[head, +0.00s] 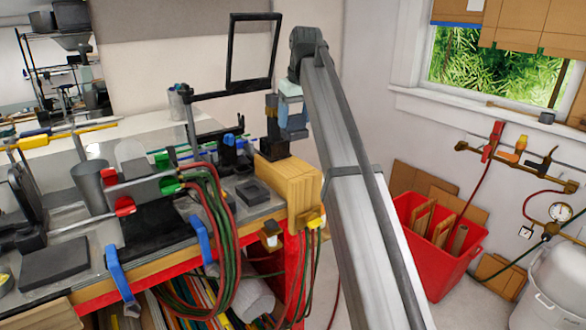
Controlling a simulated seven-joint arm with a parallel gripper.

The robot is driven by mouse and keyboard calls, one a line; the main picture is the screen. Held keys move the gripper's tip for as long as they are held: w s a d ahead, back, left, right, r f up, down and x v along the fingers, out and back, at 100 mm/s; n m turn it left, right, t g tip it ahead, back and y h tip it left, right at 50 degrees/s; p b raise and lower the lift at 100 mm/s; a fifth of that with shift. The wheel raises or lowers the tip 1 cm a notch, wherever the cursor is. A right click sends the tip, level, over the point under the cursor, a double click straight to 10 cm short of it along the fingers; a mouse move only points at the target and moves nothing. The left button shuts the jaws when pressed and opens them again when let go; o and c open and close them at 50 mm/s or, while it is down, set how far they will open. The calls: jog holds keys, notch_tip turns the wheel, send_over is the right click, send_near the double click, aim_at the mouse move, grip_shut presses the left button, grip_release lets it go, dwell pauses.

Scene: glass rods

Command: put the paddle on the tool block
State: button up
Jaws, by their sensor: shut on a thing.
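My gripper (275,132) is at the end of the long grey arm, above the back right of the bench. Its jaws are shut on a small dark thing, which I take to be the paddle (274,148). The paddle's outline is hard to make out against the fingers. It appears just above or behind a yellow wooden block (291,187) at the bench's right end, probably the tool block. I cannot tell whether the two touch. My arm hides part of the area to the right.
A dark flat block (253,192) lies left of the wooden block. Red and green hoses (222,225) hang over the bench front. A black upright frame (230,50) stands behind my gripper. Coloured rods (185,155) lie on the bench. A red bin (436,240) stands on the floor.

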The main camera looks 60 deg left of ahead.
aim_at(296, 124)
jog(key=shift+a+r+n, duration=0.3)
jog(key=shift+a, duration=0.15)
jog(key=shift+s+d, duration=0.1)
jog(key=shift+d, duration=0.05)
jog(key=shift+f+n+g+h, duration=0.3)
jog(key=shift+f, duration=0.2)
jog(key=shift+d+f+x, duration=0.1)
jog(key=shift+d+x, duration=0.25)
jog(key=shift+x, duration=1.15)
jog(key=shift+d+f+x, duration=0.1)
jog(key=shift+d+x, duration=0.2)
jog(key=shift+x, duration=1.15)
jog(key=shift+d+f+x, duration=0.1)
jog(key=shift+d+x, duration=0.25)
jog(key=shift+x, duration=1.15)
jog(key=shift+s, duration=0.1)
jog(key=o, duration=1.2)
jog(key=v, duration=1.2)
jog(key=shift+r, duration=0.15)
